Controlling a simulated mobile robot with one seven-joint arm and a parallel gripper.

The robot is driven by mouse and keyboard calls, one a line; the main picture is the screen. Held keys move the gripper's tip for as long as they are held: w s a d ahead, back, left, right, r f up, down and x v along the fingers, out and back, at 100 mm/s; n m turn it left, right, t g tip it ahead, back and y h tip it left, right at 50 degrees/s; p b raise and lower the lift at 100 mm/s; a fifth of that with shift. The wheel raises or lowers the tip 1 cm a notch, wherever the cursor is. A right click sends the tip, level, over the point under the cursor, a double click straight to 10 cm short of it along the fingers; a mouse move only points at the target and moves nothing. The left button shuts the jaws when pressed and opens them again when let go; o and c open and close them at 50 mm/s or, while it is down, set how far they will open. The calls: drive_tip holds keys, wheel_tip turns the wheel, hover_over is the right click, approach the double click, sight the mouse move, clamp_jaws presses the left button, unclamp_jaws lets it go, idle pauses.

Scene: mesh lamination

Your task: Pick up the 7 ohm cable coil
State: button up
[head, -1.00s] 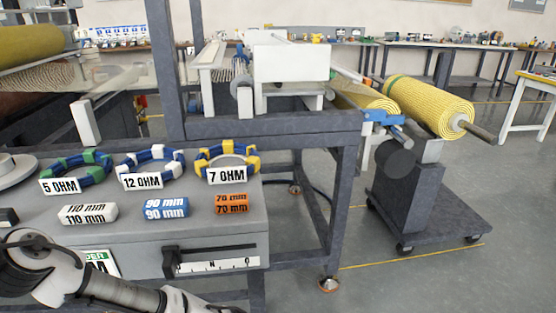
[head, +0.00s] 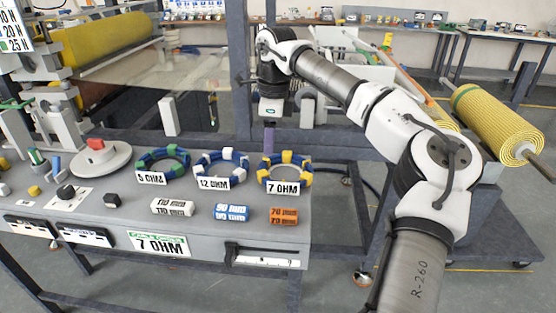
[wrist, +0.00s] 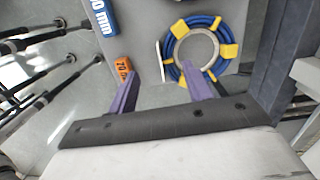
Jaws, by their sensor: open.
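The 7 ohm cable coil (head: 287,157) is a blue ring with yellow blocks, lying flat at the right end of the grey panel behind a white "7 OHM" label (head: 283,187). It also shows in the wrist view (wrist: 229,51), upper right of centre. My gripper (head: 268,138) points down, above and near the coil. In the wrist view its two purple fingers (wrist: 163,85) are apart with nothing between them. The right finger overlaps the coil's near edge in the picture; I cannot tell whether it touches.
The 12 ohm coil (head: 221,155) and 5 ohm coil (head: 150,160) lie to the left. White (head: 172,207), blue (head: 232,212) and orange (head: 284,216) blocks stand in front. A machine frame post (wrist: 284,45) stands close by in the wrist view. A front sign (head: 160,244) reads "7 OHM".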

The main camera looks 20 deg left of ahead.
drive_tip(key=shift+h, duration=0.4)
drive_tip(key=d+f, duration=0.1)
drive_tip(key=f, duration=0.1)
drive_tip(key=w+d+f, duration=0.1)
drive_tip(key=f, duration=0.1)
drive_tip(key=f+p, duration=0.1)
drive_tip(key=f, duration=0.1)
drive_tip(key=shift+w+d+f, duration=0.2)
drive_tip(key=shift+w+d, duration=0.05)
drive_tip(key=shift+d, duration=0.15)
drive_tip(key=shift+s+f+p, duration=0.1)
drive_tip(key=shift+f+p, duration=0.7)
drive_tip(key=shift+f, duration=2.25)
drive_tip(key=shift+r, duration=0.1)
clamp_jaws()
